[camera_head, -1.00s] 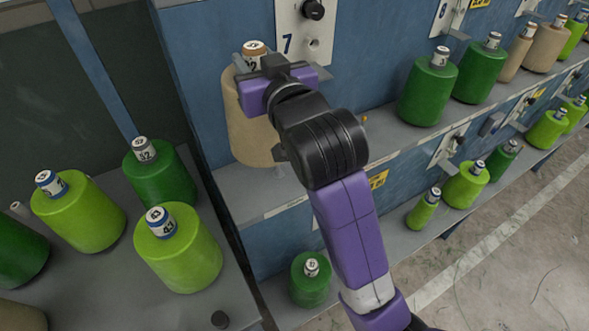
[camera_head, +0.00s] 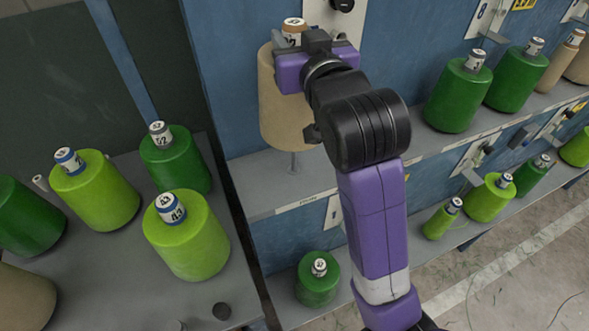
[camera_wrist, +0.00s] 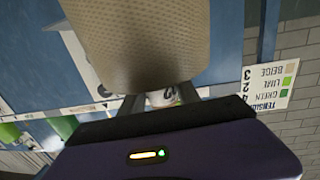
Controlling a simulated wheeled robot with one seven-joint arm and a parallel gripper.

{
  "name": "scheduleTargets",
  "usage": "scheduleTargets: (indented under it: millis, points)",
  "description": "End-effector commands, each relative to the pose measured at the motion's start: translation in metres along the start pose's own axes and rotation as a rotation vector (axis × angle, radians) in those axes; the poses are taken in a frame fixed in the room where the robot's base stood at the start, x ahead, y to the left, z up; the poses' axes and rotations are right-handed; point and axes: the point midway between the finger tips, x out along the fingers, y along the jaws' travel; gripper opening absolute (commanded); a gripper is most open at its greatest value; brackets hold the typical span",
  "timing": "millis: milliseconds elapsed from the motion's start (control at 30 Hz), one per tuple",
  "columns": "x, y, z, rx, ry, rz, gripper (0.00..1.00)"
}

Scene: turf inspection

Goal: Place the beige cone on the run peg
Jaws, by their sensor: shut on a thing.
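The beige cone (camera_head: 281,108) hangs upright, wide end down, over the left end of the upper shelf in the head view. My gripper (camera_head: 303,50) is shut on its narrow labelled top. A thin metal peg (camera_head: 293,163) stands on the shelf directly below the cone in the picture. The cone's base is above the shelf surface; I cannot tell whether the peg's tip is inside it. In the wrist view the beige cone (camera_wrist: 140,40) fills the upper middle, and my gripper (camera_wrist: 163,97) holds its tip. The peg is hidden there.
The blue wall panel (camera_head: 232,70) is close behind the cone. Dark green cones (camera_head: 457,95) stand farther right on the same shelf (camera_head: 255,193). A lower shelf holds a small green cone (camera_head: 317,280). Lime cones (camera_head: 187,237) stand on a grey surface at left.

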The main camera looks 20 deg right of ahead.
Motion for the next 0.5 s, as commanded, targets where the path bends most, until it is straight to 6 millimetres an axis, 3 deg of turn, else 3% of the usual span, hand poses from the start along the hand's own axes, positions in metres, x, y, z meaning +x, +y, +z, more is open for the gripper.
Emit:
scheduleTargets:
  millis: [500]
  points:
    - [0.002, -0.002, -0.067, 0.002, 0.014, -0.014, 0.00]
